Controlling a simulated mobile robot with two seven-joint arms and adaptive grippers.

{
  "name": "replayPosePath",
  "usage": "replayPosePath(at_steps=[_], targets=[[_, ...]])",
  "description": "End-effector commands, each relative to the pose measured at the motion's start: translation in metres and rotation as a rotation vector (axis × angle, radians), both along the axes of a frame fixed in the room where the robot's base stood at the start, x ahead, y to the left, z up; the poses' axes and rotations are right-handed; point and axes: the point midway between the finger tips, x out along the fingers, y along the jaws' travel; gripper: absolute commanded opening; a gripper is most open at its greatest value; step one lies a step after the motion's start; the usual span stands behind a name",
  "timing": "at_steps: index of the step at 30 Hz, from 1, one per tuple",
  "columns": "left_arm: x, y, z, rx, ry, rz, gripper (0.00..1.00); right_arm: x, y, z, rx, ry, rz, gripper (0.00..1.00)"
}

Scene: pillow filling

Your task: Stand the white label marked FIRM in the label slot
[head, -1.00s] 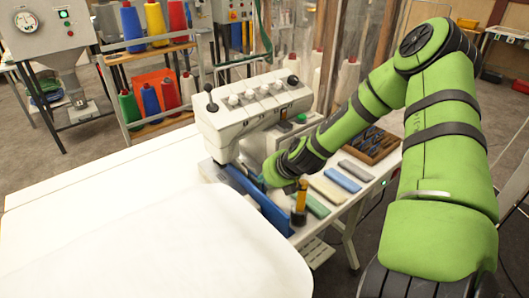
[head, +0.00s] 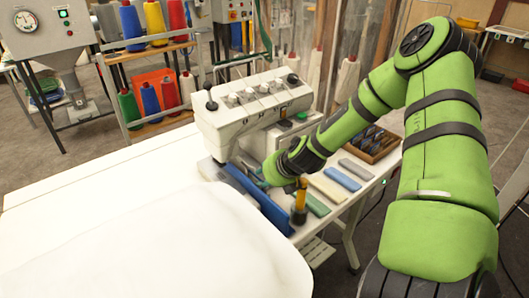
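My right arm comes in from the right, and my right gripper (head: 256,178) is low beside the blue rail (head: 245,192) at the sewing machine's foot. The gripper is small and partly hidden by my wrist, so I cannot tell whether it is open, shut or holding something. I cannot make out the white label marked FIRM or the label slot; no lettering is readable. My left gripper is not in view.
The white sewing machine (head: 252,108) stands close behind the gripper. Green (head: 317,205), cream (head: 327,187), blue (head: 342,178) and grey (head: 356,168) strips lie to the right, before a wooden tray (head: 384,146). A yellow-and-black upright object (head: 300,199) stands nearby. The left tabletop (head: 100,190) is clear.

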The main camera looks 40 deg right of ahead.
Motion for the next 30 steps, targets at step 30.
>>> replayPosePath(at_steps=[30], targets=[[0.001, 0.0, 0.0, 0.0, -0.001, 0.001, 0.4, -0.058, 0.007, 0.069, 0.002, -0.001, 0.004, 0.33]])
